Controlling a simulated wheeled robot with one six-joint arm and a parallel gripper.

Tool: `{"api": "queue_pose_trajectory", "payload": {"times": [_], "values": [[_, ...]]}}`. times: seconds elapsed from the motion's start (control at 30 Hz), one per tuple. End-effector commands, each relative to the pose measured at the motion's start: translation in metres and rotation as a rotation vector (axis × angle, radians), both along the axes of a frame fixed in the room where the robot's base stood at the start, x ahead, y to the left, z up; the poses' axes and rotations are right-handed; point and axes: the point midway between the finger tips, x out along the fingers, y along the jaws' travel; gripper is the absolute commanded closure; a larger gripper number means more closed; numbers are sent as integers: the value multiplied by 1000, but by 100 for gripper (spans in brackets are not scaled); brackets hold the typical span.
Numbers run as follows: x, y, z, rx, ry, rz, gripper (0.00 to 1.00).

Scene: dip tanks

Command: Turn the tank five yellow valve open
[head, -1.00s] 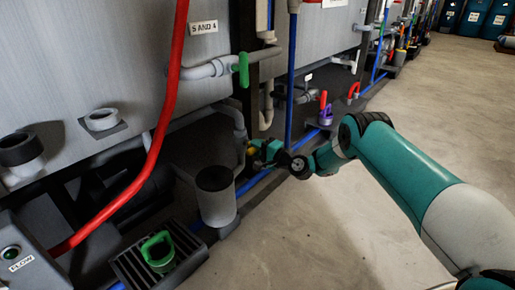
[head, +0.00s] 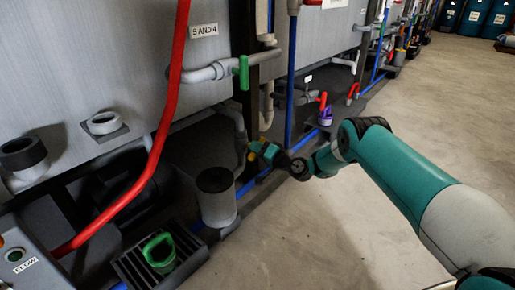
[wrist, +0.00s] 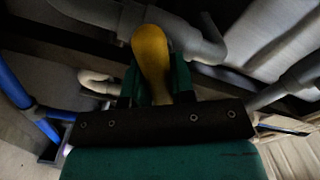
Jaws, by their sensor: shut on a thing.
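The yellow valve handle (wrist: 151,60) stands between the fingers of my gripper (wrist: 153,80) in the wrist view, beside a grey pipe. In the head view, a little of the yellow handle (head: 251,156) shows at the tip of my gripper (head: 257,149), low in front of the tank. My gripper is shut on the handle. The valve's body is mostly hidden. The tank (head: 120,60) is a grey panel with a label reading "5 AND 4" at its upper right.
A green-handled valve (head: 243,72) and a red hose (head: 165,120) are above and to the left. A grey cylinder (head: 217,205) and a green cup-like thing (head: 160,251) on a grate stand low at left. A blue pipe (head: 291,80) rises near my gripper. Open floor (head: 400,220) lies right.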

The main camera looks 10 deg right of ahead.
Motion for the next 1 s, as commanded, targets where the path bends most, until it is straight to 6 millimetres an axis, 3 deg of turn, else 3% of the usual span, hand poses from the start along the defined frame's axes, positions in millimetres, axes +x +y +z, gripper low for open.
{"api": "queue_pose_trajectory", "payload": {"times": [1.0], "values": [[1, -2, 0, -715, -518, -5, 100]]}}
